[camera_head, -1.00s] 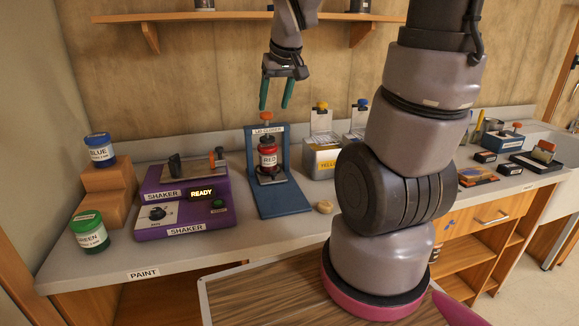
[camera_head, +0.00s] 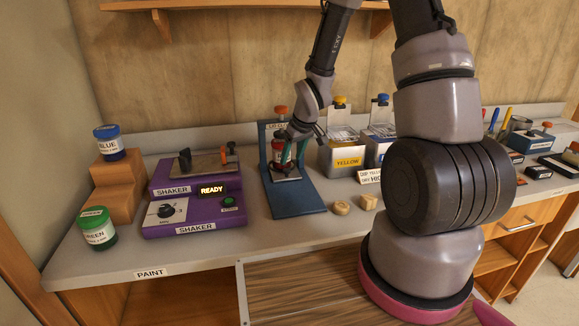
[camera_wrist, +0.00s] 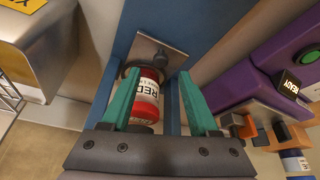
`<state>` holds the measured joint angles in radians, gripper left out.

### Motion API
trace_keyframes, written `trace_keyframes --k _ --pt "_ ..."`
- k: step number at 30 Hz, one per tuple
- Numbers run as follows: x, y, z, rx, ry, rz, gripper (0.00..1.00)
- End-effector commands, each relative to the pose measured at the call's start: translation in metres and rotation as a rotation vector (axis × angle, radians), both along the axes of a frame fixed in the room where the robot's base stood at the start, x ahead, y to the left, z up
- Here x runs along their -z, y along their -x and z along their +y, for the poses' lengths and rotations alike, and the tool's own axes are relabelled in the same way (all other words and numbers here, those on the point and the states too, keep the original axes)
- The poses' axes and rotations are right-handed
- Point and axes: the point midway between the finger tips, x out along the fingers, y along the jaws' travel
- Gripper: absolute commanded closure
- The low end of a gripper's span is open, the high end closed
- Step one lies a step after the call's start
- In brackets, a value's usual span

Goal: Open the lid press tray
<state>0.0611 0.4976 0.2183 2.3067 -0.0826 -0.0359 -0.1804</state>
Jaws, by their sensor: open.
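The lid press (camera_head: 298,202) is a blue stand with a flat blue base and an orange knob on top, on the counter. Its grey metal tray (camera_head: 278,178) is low at the front of the stand; a metal plate of it shows in the wrist view (camera_wrist: 165,52). A red paint can (camera_wrist: 148,96) labelled RED stands in the press, partly hidden by my gripper. My gripper (camera_head: 287,160) is open, its two teal fingers to either side of the can in the wrist view (camera_wrist: 158,88). I cannot tell whether the fingers touch anything.
The purple shaker (camera_head: 180,215) stands left of the press. A yellow-labelled metal container (camera_head: 345,160) stands close on the right. Blue (camera_head: 109,143) and green (camera_head: 97,229) cans are far left.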

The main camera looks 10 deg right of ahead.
Motion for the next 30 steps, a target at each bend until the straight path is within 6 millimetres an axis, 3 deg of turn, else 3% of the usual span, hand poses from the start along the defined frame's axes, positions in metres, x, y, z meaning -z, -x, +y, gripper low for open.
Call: trace_keyframes --k 3,9,20,21,25,26,30 --pt "0.021 -0.007 0.004 -0.002 0.000 0.003 0.39" --pt "0.043 -0.016 0.007 0.000 0.000 0.001 0.39" --pt "0.048 -0.019 0.008 0.000 0.000 -0.001 0.39" --pt "0.048 -0.019 0.008 0.000 0.000 -0.001 0.43" --pt "0.048 -0.019 0.008 0.000 0.000 -0.001 0.93" --pt "0.048 -0.019 0.008 0.000 0.000 -0.001 1.00" --pt "0.048 -0.019 0.008 0.000 0.000 0.000 1.00"
